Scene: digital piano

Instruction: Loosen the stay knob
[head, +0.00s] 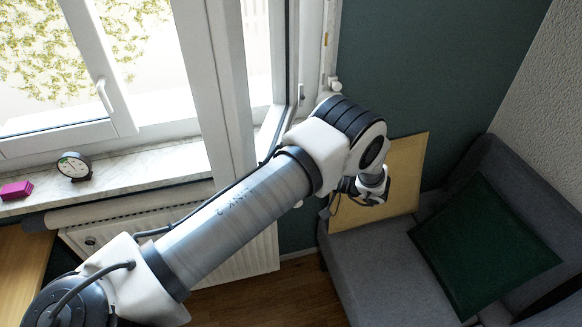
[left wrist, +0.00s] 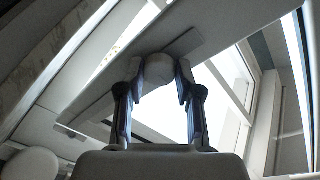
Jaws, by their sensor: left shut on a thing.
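In the left wrist view, a pale rounded knob (left wrist: 160,68) sits between the two dark fingers of my left gripper (left wrist: 158,88). The fingers are shut on its sides. Behind the knob is a flat grey plate or bar (left wrist: 196,42), close to a long slanted pale frame piece. In the head view my left arm reaches from the lower left to the right side of the window. My right gripper is in neither view.
The window (head: 215,90) has pale frames and a handle (head: 104,95). A round clock (head: 73,166) and a magenta box (head: 16,190) stand on the marble sill (head: 140,166). A radiator (head: 235,250) is below. A grey sofa (head: 375,275) with a green cushion (head: 485,245) and a tan board (head: 408,160) are at right.

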